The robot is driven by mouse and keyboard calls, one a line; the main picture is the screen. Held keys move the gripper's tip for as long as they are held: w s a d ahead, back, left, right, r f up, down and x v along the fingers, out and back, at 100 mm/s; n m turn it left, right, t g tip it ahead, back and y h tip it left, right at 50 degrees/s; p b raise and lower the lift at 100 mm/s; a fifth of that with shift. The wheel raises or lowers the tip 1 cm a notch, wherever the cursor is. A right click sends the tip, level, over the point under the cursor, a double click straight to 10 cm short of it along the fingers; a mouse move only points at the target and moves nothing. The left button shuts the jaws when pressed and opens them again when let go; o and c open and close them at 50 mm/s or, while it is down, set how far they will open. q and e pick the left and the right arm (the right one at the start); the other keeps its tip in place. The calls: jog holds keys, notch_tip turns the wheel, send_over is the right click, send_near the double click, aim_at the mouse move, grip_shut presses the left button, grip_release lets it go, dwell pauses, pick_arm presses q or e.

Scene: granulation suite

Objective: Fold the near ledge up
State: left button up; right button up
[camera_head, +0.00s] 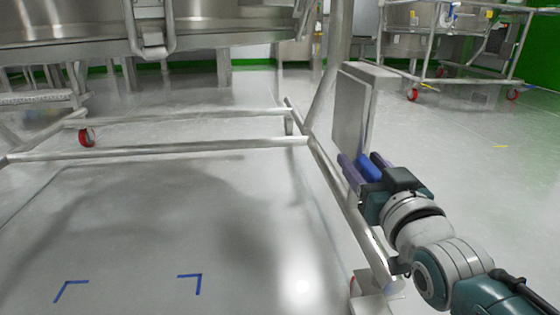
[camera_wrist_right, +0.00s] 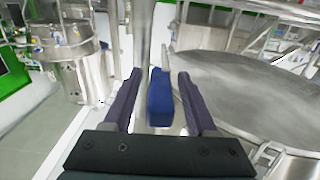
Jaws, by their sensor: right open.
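The near ledge is a flat grey metal panel (camera_head: 351,112) hanging upright beside a slanted post of the steel frame in the head view. A blue grip (camera_head: 370,168) shows at its lower end. My right gripper (camera_head: 364,162) is at that lower end, its two dark purple fingers open on either side of the blue grip. In the right wrist view the blue grip (camera_wrist_right: 160,98) stands between the fingers (camera_wrist_right: 158,92), with a gap on each side. How the grip joins the panel is hard to see. My left gripper is not in view.
A steel frame rail (camera_head: 345,195) runs low beside my right arm. A large steel vessel (camera_head: 70,35) is at the upper left. A cart with red casters (camera_head: 450,65) stands at the back right. Blue corner marks (camera_head: 190,279) lie on clear floor.

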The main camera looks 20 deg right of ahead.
jog(key=shift+w, duration=0.15)
jog(key=shift+c, duration=0.2)
grip_shut()
dwell(1.2)
